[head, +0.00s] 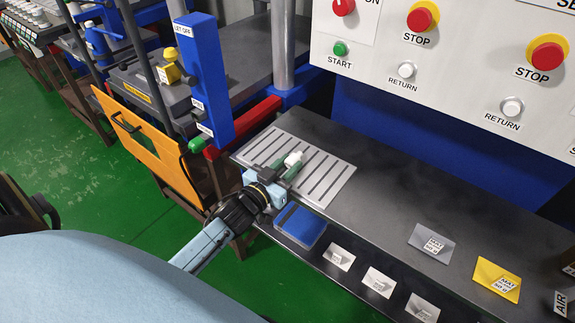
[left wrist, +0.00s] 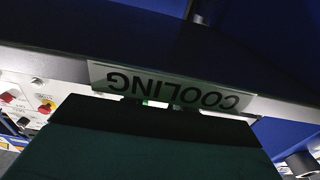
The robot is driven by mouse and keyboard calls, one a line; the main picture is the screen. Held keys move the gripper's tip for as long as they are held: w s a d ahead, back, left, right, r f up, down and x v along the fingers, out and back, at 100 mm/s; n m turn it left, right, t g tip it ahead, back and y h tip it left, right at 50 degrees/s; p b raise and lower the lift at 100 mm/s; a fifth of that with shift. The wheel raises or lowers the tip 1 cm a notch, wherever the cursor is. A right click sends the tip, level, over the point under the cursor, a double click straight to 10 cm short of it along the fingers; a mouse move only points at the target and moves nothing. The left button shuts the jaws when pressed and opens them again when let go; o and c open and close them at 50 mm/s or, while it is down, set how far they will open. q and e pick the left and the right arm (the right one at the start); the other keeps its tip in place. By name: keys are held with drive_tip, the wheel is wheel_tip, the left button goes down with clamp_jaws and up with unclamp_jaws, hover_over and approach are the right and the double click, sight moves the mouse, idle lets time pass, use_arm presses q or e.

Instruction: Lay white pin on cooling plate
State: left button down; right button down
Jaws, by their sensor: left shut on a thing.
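The cooling plate (head: 332,177) is a light grey slotted plate lying on the dark bench top at its left end. My left gripper (head: 286,166) is over the plate's near part, with its green-tipped fingers shut on the white pin (head: 293,158). Only the pin's pale end shows; the fingers hide the rest. I cannot tell whether the pin touches the plate. In the left wrist view a dark green surface fills the lower middle, below an upside-down COOLING label (left wrist: 172,88) on the bench edge; the pin cannot be made out there. My right gripper is not in view.
A blue pad (head: 300,227) lies right of my left wrist, with several small labelled cards along the front edge. A grey card (head: 431,243) and a yellow card (head: 498,279) lie farther right. A blue post (head: 203,80) and red bar (head: 243,121) stand left of the plate.

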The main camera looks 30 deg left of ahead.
use_arm(q)
drive_tip(key=c, duration=1.1)
unclamp_jaws()
drive_tip(key=shift+c, duration=0.2)
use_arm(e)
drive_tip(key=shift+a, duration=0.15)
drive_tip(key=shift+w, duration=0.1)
